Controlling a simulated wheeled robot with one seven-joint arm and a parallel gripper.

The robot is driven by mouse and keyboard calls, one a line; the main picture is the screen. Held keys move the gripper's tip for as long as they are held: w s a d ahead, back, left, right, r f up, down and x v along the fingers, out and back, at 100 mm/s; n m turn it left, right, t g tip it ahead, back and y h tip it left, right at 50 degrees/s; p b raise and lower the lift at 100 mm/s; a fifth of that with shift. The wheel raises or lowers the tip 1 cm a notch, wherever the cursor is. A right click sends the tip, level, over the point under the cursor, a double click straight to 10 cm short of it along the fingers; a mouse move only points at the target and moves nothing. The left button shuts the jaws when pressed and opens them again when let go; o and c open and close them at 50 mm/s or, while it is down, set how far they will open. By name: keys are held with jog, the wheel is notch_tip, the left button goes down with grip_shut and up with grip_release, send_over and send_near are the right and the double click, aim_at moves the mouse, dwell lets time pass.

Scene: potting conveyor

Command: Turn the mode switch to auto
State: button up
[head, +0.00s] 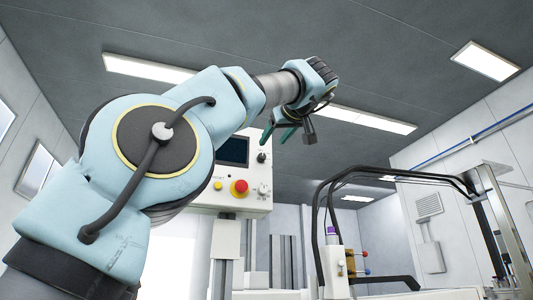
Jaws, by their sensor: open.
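A white control panel (206,196) on a post stands in the middle of the head view, partly hidden by my arm. It carries a dark screen (233,151), a black knob (261,157) and a pale dial (263,190) at its right side. I cannot tell which of the two is the mode switch, and their markings are too small to read. My gripper (277,140), with green fingers, is open and empty. It appears in front of the panel's upper right part, just above the black knob. Its exact distance from the panel cannot be judged.
A red emergency button (239,187) on a yellow base and a small yellow button (217,185) are on the same panel. A black-and-metal frame (400,176) stands at the right. A small white unit (334,262) with coloured knobs stands by it.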

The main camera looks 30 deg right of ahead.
aim_at(262, 156)
jog(key=w+p, duration=0.1)
jog(key=w, duration=0.2)
jog(key=w+p, duration=0.1)
jog(key=w, duration=0.2)
jog(key=w+d+p, duration=0.1)
jog(key=w, duration=0.2)
jog(key=shift+w+d, duration=0.1)
grip_shut()
dwell(0.3)
